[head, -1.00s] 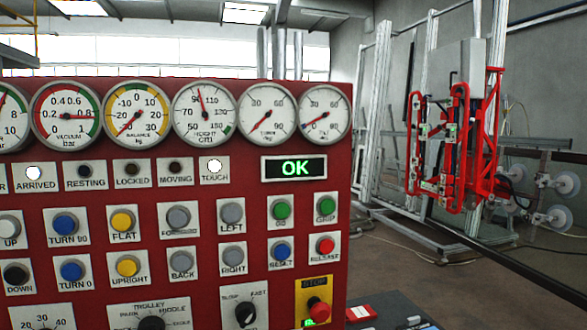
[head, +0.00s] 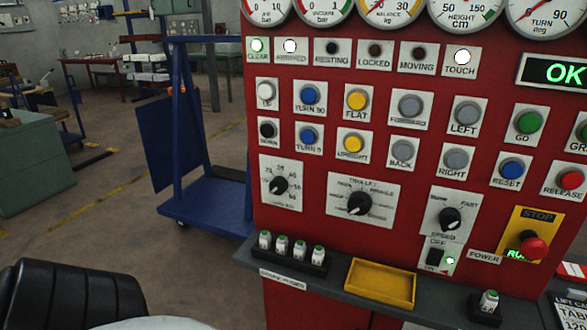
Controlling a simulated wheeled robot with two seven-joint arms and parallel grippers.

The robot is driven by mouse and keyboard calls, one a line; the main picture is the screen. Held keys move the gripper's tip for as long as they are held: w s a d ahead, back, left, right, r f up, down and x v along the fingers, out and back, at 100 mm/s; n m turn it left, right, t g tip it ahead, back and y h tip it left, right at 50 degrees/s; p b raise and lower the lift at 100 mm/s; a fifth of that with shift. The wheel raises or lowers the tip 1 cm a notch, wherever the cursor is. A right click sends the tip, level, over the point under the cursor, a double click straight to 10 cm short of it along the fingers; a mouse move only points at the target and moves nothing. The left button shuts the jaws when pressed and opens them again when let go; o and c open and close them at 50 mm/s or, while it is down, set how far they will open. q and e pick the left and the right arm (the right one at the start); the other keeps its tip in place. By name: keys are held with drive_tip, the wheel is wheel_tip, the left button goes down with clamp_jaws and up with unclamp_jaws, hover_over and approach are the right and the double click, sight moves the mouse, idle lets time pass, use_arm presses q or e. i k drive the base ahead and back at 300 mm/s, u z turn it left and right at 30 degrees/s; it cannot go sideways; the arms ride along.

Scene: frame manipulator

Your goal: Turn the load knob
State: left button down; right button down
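The load knob is most likely the black knob (head: 280,184) on a white plate with a number scale, at the lower left of the red panel in the head view. The small label under it is too blurred to read. Its pointer seems to aim up and to the right, but I cannot read the exact value. To its right are the trolley knob (head: 359,203) and the speed knob (head: 449,218), each on its own plate. Neither of my grippers shows in this view, and nothing covers the knobs.
A grey ledge (head: 340,292) juts out below the knobs, with a rack of small green-topped items (head: 292,262) and a yellow tray (head: 381,284). A red stop button (head: 533,245) sits at the right. A blue cart (head: 205,200) stands left of the panel.

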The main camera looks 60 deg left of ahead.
sight(279, 185)
drive_tip(key=u, duration=1.8)
